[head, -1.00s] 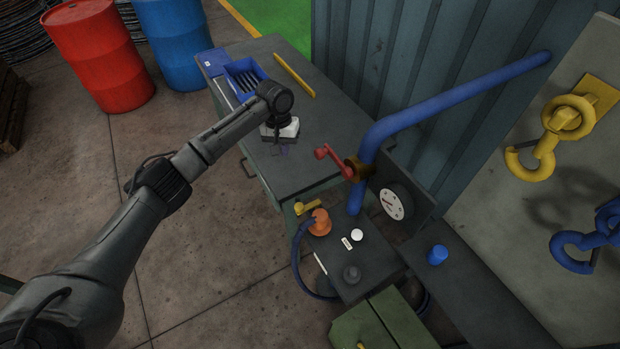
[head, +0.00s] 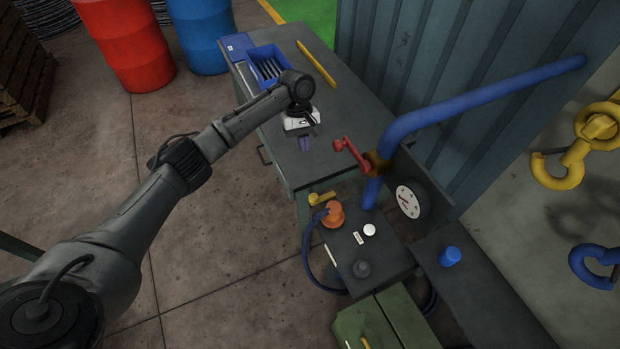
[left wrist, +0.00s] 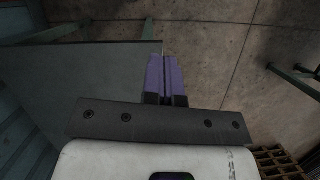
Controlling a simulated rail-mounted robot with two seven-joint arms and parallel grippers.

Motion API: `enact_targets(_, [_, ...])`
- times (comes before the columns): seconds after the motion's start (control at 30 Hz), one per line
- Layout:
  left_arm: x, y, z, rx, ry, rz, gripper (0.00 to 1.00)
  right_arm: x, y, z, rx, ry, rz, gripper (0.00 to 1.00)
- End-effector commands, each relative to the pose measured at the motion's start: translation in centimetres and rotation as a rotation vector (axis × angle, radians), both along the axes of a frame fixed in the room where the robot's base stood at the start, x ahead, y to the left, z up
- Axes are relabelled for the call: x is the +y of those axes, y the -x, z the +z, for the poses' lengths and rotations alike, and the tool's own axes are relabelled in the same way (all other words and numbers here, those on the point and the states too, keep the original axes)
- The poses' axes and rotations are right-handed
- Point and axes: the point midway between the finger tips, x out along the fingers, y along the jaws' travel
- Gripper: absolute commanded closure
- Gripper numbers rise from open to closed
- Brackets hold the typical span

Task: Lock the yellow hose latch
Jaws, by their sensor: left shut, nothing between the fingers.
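The yellow hose latch (head: 321,198) is a small yellow lever beside the orange hose coupling (head: 334,214), on the dark box at the lower middle of the head view. A dark blue hose (head: 308,253) loops down from the coupling. My left gripper (head: 305,144) is above the front part of the workbench, beyond the latch and apart from it. In the left wrist view its purple fingers (left wrist: 167,78) are together with nothing between them. The latch does not show in the left wrist view. My right gripper is not in view.
A red crank handle (head: 350,154) and brown valve sit on a thick blue pipe (head: 480,97) right of my gripper. A gauge (head: 408,201) stands nearby. The workbench (head: 345,100) holds a blue bin (head: 268,64) and a yellow bar (head: 316,63). Open floor lies left.

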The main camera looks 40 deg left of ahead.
Motion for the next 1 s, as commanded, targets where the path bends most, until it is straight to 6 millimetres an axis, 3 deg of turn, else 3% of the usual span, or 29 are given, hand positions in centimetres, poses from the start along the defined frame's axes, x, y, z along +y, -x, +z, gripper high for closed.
enact_targets(0.17, [-0.4,0.3,-1.4,0.003,0.0,-0.002,1.0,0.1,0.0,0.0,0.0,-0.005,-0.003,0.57])
enact_targets(0.67, [-2.8,1.8,-9.8,0.003,0.0,-0.002,1.0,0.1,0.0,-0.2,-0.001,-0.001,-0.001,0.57])
enact_targets(1.0, [-5.7,3.6,-9.9,0.0,0.0,-0.003,1.0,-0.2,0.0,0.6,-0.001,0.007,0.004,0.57])
